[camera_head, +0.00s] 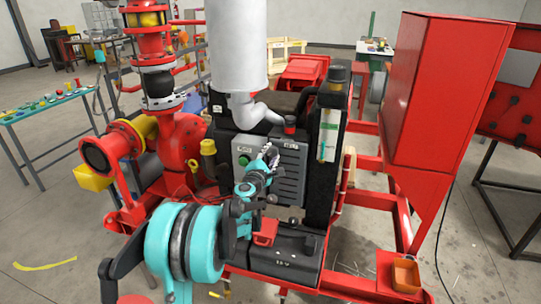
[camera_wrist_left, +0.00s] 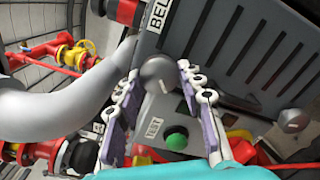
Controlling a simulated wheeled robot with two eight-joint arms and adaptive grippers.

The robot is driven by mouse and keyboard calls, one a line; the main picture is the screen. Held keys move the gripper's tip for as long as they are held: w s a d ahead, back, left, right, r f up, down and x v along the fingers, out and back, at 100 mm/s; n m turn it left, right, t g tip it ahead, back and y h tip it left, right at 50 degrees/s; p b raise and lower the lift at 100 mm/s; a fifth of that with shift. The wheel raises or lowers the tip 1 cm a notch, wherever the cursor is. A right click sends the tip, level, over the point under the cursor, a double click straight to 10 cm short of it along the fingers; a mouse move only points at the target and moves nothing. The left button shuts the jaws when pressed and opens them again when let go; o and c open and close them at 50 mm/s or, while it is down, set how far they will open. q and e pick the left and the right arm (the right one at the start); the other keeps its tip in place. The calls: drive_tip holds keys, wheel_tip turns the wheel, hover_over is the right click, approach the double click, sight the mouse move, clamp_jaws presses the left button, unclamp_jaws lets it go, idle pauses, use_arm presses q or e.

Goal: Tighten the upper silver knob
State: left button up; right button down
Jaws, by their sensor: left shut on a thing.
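The upper silver knob (camera_wrist_left: 158,73) is round and sits on the grey control panel, just under a label reading "BEL", in the left wrist view. My left gripper (camera_wrist_left: 160,72) has one finger on each side of this knob and is shut on it. A second silver knob (camera_wrist_left: 292,120) is apart from the fingers at the right. A green button (camera_wrist_left: 176,138) is below the held knob. In the head view my left gripper (camera_head: 270,155) is at the panel (camera_head: 243,150) and hides the knobs. My right gripper is out of view.
A grey pipe (camera_wrist_left: 60,100) curves close beside the left finger. A dark ribbed grille (camera_head: 289,170) is right of the panel. A black battery-like box (camera_head: 285,255) stands below. Red pump piping (camera_head: 185,140) is at the left, and a large red cabinet (camera_head: 440,90) at the right.

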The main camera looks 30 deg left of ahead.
use_arm(q)
drive_tip(key=n, duration=0.4)
drive_tip(key=shift+f+n, duration=0.1)
drive_tip(key=shift+n, duration=0.2)
drive_tip(key=n, duration=0.4)
drive_tip(key=shift+d, duration=0.1)
drive_tip(key=shift+n, duration=0.3)
drive_tip(key=o, duration=1.2)
drive_tip(key=shift+c, duration=0.2)
drive_tip(key=v, duration=1.2)
